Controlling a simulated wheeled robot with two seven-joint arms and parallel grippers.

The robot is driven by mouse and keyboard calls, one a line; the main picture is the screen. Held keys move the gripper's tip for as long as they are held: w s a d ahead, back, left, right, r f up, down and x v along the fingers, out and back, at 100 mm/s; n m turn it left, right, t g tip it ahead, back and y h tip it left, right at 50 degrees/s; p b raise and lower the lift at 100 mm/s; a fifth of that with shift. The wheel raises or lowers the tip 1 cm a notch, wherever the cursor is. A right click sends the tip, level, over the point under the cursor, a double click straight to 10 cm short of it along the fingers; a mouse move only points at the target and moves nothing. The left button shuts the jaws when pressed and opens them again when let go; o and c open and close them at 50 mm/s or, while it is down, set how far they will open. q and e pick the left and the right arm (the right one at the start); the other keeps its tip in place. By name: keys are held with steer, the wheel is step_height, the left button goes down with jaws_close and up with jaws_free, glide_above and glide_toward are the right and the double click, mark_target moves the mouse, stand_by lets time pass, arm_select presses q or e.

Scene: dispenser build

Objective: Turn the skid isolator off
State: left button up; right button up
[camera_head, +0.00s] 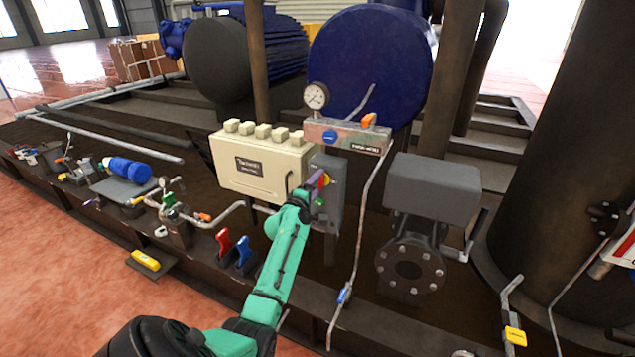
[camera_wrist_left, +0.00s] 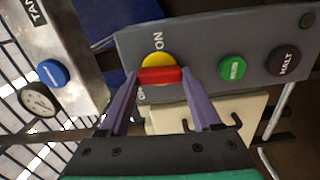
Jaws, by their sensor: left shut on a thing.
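The skid isolator is a red handle (camera_wrist_left: 160,75) on a round yellow plate (camera_wrist_left: 155,60), set in a grey control box (camera_head: 329,215). In the left wrist view the handle lies level across the picture, along the box's long side. An "ON" mark shows above the plate; another mark at its lower left is partly hidden. My left gripper (camera_head: 320,183) has its purple fingers shut on the red handle, one at each end; it also shows in the left wrist view (camera_wrist_left: 160,85). My right gripper is not in view.
The same box carries a green button (camera_wrist_left: 232,67) and a black "HALT" button (camera_wrist_left: 284,61). A cream cabinet (camera_head: 250,172) stands close on the left. A metal panel (camera_head: 345,133) with gauge (camera_head: 316,95) is above. A flanged grey valve (camera_head: 412,268) is at the right.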

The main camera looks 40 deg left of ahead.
arm_select(q)
steer(key=shift+n, duration=0.4)
steer(key=o, duration=1.4)
steer(key=shift+s+d, duration=0.1)
steer(key=shift+s, duration=0.15)
steer(key=v, duration=1.4)
steer(key=shift+p, duration=0.3)
